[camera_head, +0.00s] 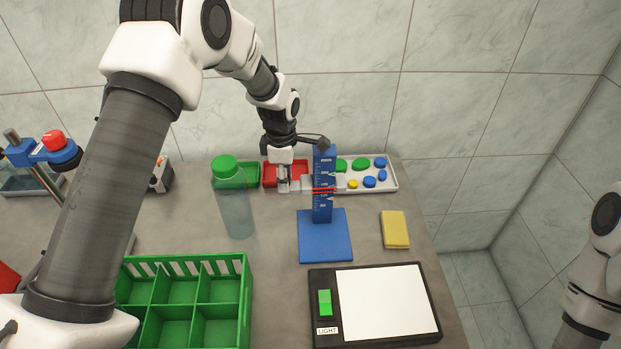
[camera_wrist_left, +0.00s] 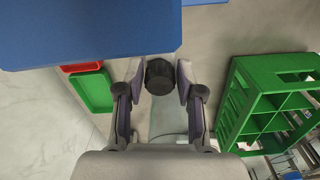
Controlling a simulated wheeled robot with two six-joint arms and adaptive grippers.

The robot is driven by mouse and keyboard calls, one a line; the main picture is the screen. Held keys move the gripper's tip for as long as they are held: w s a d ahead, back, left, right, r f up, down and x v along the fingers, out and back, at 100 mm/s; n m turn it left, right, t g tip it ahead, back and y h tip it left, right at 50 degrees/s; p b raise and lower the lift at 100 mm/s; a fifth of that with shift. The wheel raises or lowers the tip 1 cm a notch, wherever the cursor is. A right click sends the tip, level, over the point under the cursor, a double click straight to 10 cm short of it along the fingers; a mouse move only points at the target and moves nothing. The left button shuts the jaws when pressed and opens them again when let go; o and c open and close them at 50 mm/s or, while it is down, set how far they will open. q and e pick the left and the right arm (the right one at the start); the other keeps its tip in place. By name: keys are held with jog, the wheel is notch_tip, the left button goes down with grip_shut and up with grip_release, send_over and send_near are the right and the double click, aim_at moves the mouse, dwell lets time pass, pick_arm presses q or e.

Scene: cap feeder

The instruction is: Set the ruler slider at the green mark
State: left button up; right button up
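A blue ruler (camera_head: 325,165) with white markings stands upright on a blue base plate (camera_head: 325,236); I cannot make out a green mark. A red line of the slider (camera_head: 323,190) crosses the lower half of the ruler. My left gripper (camera_head: 285,183) is just left of the ruler, pointing down. In the left wrist view its fingers (camera_wrist_left: 161,82) are apart, on either side of a black knob (camera_wrist_left: 160,76), with little or no gap; contact is unclear. A blue surface (camera_wrist_left: 90,30) fills the upper left there. My right gripper is out of view.
A green-capped bottle (camera_head: 235,205) stands left of the ruler. Red (camera_head: 270,175) and green (camera_head: 253,172) trays and a white tray (camera_head: 391,179) of coloured pieces lie behind. A green crate (camera_head: 247,285), yellow block (camera_head: 395,229) and light panel (camera_head: 387,302) are nearer.

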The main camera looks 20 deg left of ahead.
pick_arm(q)
grip_shut()
jog(key=shift+r+p, duration=2.3)
jog(key=shift+r, duration=0.4)
jog(key=o, duration=0.5)
grip_release()
jog(key=shift+f, duration=0.1)
jog(key=shift+o, duration=0.2)
notch_tip(320, 180, up, 8)
jog(key=p, duration=0.6)
jog(key=shift+p, duration=0.3)
